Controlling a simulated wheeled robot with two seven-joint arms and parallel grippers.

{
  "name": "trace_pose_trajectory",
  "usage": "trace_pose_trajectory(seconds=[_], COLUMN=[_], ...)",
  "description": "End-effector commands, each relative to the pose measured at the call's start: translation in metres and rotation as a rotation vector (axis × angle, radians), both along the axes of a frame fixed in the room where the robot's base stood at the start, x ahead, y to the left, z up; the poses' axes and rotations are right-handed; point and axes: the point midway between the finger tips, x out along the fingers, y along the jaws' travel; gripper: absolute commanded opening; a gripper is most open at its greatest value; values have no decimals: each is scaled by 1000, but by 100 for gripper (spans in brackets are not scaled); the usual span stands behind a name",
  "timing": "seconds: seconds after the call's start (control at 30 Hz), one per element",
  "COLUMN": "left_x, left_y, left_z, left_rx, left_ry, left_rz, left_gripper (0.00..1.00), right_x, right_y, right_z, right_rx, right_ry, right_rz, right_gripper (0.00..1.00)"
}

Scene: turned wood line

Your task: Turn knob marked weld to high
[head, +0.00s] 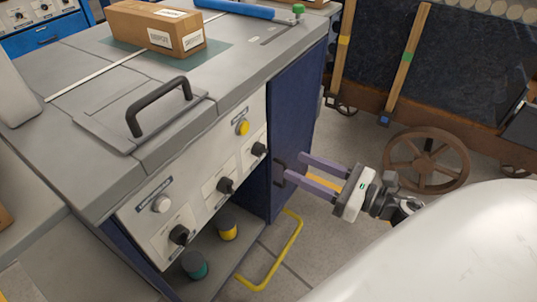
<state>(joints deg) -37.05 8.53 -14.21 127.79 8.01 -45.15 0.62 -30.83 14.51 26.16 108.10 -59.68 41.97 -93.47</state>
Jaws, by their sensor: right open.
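Three black knobs sit on the light front panel (203,205) of the grey workbench: a near one (180,235), a middle one (226,185) and a far one (259,149). Small labels are by them, but I cannot read which one says weld or where high is. My right gripper (295,166) is open and empty, its two purple fingers pointing left. It is to the right of the far knob, in front of the blue cabinet door, and appears apart from the panel. My left gripper is not in view.
A white button (161,204) and a yellow button (243,127) are on the panel. A black handle (158,101) rises from the benchtop (75,65), with a cardboard box (155,27) behind. A yellow floor rail (285,255) and a cart wheel (426,160) are near my right arm.

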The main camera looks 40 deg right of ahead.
Motion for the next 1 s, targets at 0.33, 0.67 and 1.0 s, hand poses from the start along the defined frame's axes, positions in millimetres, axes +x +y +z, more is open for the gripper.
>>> trace_pose_trajectory(seconds=[0.33,0.67,1.0], left_x=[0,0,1], left_y=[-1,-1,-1], left_z=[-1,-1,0], left_rx=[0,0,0], left_ry=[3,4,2], left_rz=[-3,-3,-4], left_gripper=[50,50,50], right_x=[57,88,90], right_y=[24,37,38], right_z=[2,1,1], right_rx=[2,4,5], right_ry=[-5,-2,-1], right_rz=[2,-1,0], right_gripper=[46,46,36])
